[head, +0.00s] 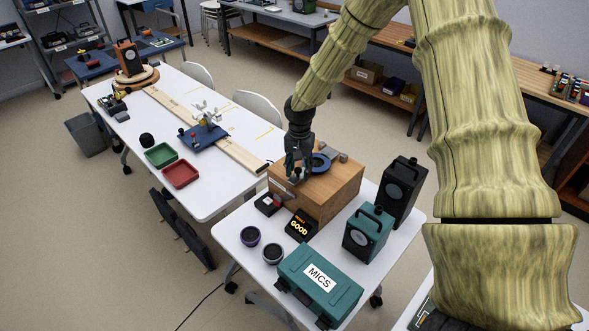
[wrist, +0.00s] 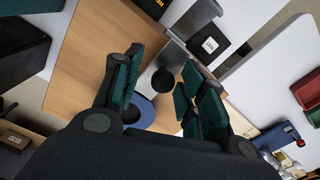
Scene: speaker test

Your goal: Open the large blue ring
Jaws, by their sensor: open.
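The large blue ring (head: 323,160) lies on top of a wooden box (head: 338,190), just right of my gripper in the head view. In the wrist view, part of the blue ring (wrist: 146,118) shows between my fingers, and the rest is hidden by my gripper. My gripper (head: 294,176) points down over the box top with its fingers apart. In the wrist view, a grey metal bar with a round black knob (wrist: 163,80) lies between the spread fingers of my gripper (wrist: 160,72). I cannot tell whether the fingers touch it.
A black "GOOD" display (head: 300,226) stands at the box's front. A teal speaker (head: 368,232) and a black speaker (head: 402,188) stand to the right. A teal MICS case (head: 319,284) lies in front. The white table (head: 232,228) has bare room at its left.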

